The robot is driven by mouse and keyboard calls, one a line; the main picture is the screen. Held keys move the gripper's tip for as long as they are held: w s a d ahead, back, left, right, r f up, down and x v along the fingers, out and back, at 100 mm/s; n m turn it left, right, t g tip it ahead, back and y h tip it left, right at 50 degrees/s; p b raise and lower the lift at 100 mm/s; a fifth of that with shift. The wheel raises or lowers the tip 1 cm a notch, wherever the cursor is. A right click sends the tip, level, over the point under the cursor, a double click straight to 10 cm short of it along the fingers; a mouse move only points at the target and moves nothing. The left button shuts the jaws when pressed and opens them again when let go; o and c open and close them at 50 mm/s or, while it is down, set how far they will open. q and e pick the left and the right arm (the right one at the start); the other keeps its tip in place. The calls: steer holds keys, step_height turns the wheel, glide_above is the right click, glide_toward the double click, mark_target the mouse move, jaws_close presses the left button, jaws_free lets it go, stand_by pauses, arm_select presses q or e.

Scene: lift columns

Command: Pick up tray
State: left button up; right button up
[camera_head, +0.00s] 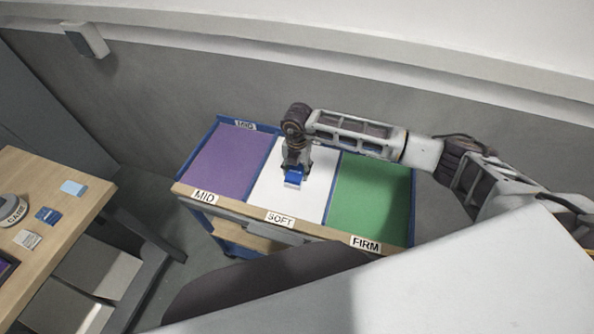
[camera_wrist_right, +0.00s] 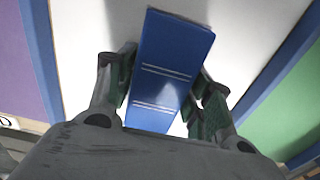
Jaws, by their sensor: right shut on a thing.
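My right gripper (camera_head: 296,166) reaches in from the right over the white middle section, marked SOFT, of a cart top. It is shut on a small blue block (camera_head: 294,177) with pale lines across it. In the right wrist view the blue block (camera_wrist_right: 170,62) sits between the two fingers of the gripper (camera_wrist_right: 165,95), over the white surface (camera_wrist_right: 240,30). I cannot tell whether the block touches the surface. No thing in view is plainly a separate tray; the cart top (camera_head: 266,218) has blue edging and three coloured sections. My left gripper is not in view.
The purple section (camera_head: 222,160), marked MID, lies left of the white one, and the green section (camera_head: 372,200), marked FIRM, lies right. A wooden table (camera_head: 60,240) at the left holds several small cards and a grey round thing (camera_head: 12,210). A grey wall stands behind.

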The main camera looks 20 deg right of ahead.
steer(key=shift+r+b, duration=0.9)
steer(key=shift+r, duration=4.1)
steer(key=shift+s+f, duration=0.1)
